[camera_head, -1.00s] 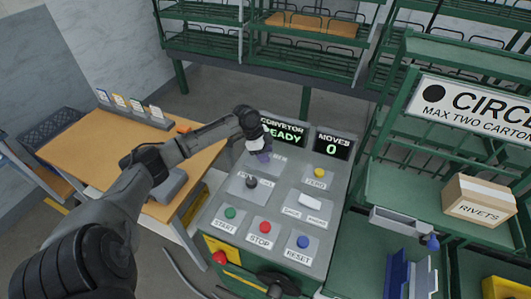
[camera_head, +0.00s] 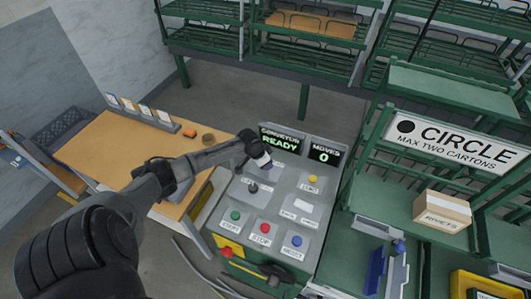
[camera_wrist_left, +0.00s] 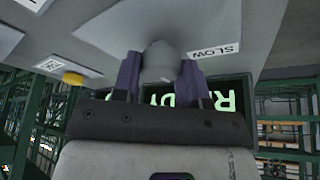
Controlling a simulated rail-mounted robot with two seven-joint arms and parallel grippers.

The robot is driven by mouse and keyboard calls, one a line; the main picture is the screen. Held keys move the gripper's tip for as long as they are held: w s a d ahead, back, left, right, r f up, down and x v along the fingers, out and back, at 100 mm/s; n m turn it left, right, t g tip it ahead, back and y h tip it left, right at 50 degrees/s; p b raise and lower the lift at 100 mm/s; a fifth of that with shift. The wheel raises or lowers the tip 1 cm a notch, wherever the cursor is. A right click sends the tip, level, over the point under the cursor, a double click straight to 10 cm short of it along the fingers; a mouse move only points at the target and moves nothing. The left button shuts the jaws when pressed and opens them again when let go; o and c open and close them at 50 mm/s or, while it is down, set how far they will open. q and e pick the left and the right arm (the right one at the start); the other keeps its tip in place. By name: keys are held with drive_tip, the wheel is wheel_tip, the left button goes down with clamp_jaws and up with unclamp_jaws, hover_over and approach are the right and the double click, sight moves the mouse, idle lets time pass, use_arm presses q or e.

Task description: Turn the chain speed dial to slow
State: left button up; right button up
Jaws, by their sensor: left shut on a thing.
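The control console (camera_head: 228,187) stands in the middle of the head view. My left gripper (camera_head: 267,166) is at its upper part, just below the display that reads READY, and largely hides the speed dial there. In the left wrist view a rounded grey dial knob (camera_wrist_left: 158,62) sits between the two purple fingers of my left gripper (camera_wrist_left: 160,78), which is shut on it. A SLOW label (camera_wrist_left: 213,50) is on the panel to the right of the knob. I cannot tell where the knob points. My right gripper is not in view.
The console carries a black-knobbed lever (camera_head: 253,188), a yellow button (camera_head: 313,178), and green (camera_head: 235,216), red (camera_head: 264,228) and blue (camera_head: 297,240) buttons. The MOVES display (camera_head: 325,154) reads 0. A wooden table (camera_head: 100,150) is left; a RIVETS carton (camera_head: 441,212) sits right.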

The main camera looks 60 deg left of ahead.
use_arm(q)
drive_tip(key=n+p, duration=0.2)
drive_tip(key=n+y+p, duration=0.1)
drive_tip(key=n+p, duration=0.1)
drive_tip(key=p, duration=0.1)
drive_tip(key=shift+d+r, duration=0.1)
drive_tip(key=shift+r, duration=0.2)
drive_tip(key=shift+f+n+g+y+p, duration=0.15)
drive_tip(key=shift+n+g+y+p, duration=0.25)
drive_tip(key=shift+n+p, duration=0.5)
drive_tip(key=shift+f, duration=0.1)
drive_tip(key=o, duration=0.9)
drive_tip(key=shift+y, duration=0.3)
